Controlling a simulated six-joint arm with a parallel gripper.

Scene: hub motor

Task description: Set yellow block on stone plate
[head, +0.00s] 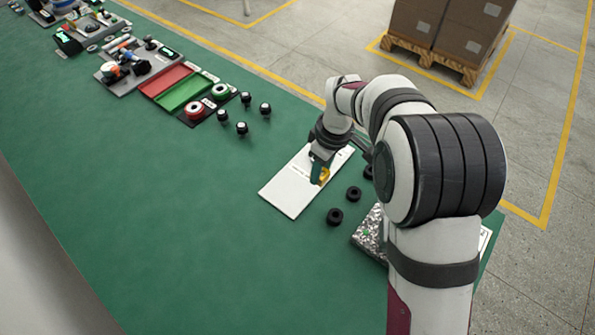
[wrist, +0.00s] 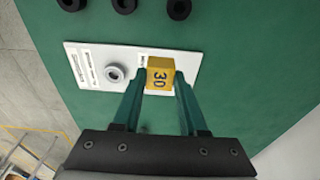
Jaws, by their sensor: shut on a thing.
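The yellow block (head: 324,175) is between the fingers of my gripper (head: 319,171), over the white board (head: 283,196). In the wrist view the block (wrist: 159,74) shows a dark "30" on its face, and my gripper (wrist: 160,88) is shut on it, one green finger on each side. I cannot tell whether the block touches the board or hangs just above it. The stone plate (head: 367,234) is a speckled grey slab to the lower right in the head view, partly hidden behind my arm. It does not show in the wrist view.
A grey round part (wrist: 115,73) stands on the white board beside the block. Several black rings (head: 335,216) lie between board and stone plate. Black-and-white knobs (head: 242,128) and red and green trays (head: 183,93) are farther back. The green table is clear at left.

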